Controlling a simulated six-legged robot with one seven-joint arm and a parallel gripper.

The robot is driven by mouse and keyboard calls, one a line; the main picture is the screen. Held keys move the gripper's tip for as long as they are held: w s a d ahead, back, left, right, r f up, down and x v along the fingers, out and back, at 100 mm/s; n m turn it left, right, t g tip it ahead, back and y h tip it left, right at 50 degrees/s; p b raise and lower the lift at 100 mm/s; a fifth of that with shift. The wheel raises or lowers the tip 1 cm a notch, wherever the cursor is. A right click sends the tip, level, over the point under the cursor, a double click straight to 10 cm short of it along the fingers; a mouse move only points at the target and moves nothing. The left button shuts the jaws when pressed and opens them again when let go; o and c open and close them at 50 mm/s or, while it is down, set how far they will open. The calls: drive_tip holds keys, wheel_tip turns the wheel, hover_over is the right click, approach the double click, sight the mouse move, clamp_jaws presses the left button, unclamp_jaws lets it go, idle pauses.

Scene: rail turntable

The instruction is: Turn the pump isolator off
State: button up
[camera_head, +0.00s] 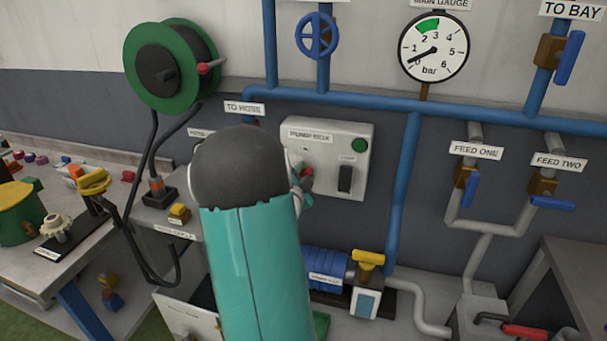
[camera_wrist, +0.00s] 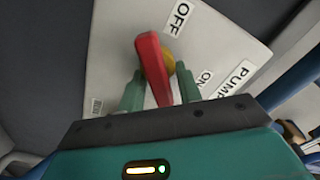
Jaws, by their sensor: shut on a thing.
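The pump isolator is a red handle (camera_wrist: 152,62) on a yellow hub (camera_wrist: 170,62), on the face of a pale grey box (camera_head: 328,135). An OFF label (camera_wrist: 180,18) sits beyond the handle's upper end and an ON label (camera_wrist: 205,78) to its right in the wrist view. My gripper (camera_wrist: 159,92) has one green finger on each side of the handle's lower part and is shut on it. In the head view my teal arm hides most of the gripper (camera_head: 303,182) and the handle; only a bit of red shows.
The box also carries a green round button (camera_head: 359,145) and a black switch (camera_head: 345,178). A blue pipe (camera_head: 404,190) runs down right of the box. A blue pump (camera_head: 328,268) stands below. A hose reel (camera_head: 168,65) hangs upper left.

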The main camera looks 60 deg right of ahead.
drive_tip(key=m, duration=0.3)
drive_tip(key=shift+f+m, duration=0.25)
drive_tip(key=shift+m, duration=0.05)
drive_tip(key=shift+f+m, duration=0.15)
drive_tip(key=shift+m, duration=1.75)
drive_tip(key=o, duration=0.6)
drive_tip(key=shift+s, duration=0.1)
drive_tip(key=shift+a, duration=0.1)
drive_tip(key=a, duration=0.4)
drive_tip(key=s+a, duration=0.1)
drive_tip(key=a, duration=0.4)
drive_tip(key=s+a, duration=0.1)
drive_tip(key=a, duration=0.3)
drive_tip(key=shift+s+a, duration=0.1)
drive_tip(key=shift+a, duration=0.1)
